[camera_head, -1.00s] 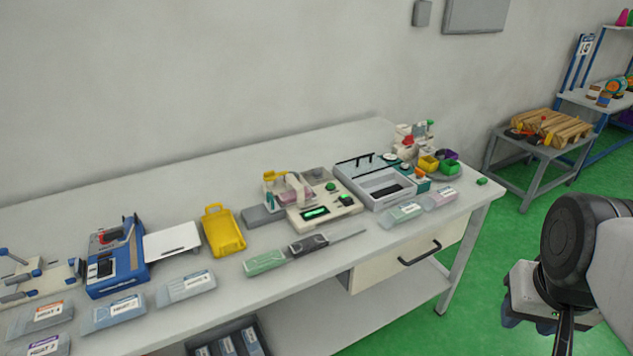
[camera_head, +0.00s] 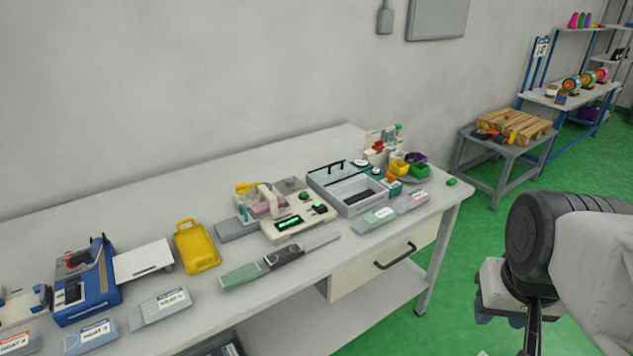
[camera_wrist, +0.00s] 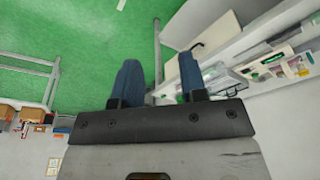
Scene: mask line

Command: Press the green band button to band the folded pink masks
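The cream banding machine (camera_head: 297,228) stands mid-table with a lit green display on its front. Green round buttons show on its top, one at the back (camera_head: 304,195) and one towards the right (camera_head: 320,208); I cannot tell their labels. The pink masks (camera_head: 262,208) sit in the holder at the machine's left side, partly hidden by white and yellow parts. My gripper (camera_head: 500,317) hangs over the green floor, right of the table and well apart from the machine. In the wrist view, the two blue fingers of my gripper (camera_wrist: 160,78) are apart with nothing between them.
A grey clear-lidded box (camera_head: 352,203) stands right of the machine, with small coloured bins (camera_head: 410,168) behind it. A yellow tray (camera_head: 195,247) and a blue device (camera_head: 85,285) are to the left. Labelled packs line the front edge. A side table (camera_head: 505,143) holds wooden pieces.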

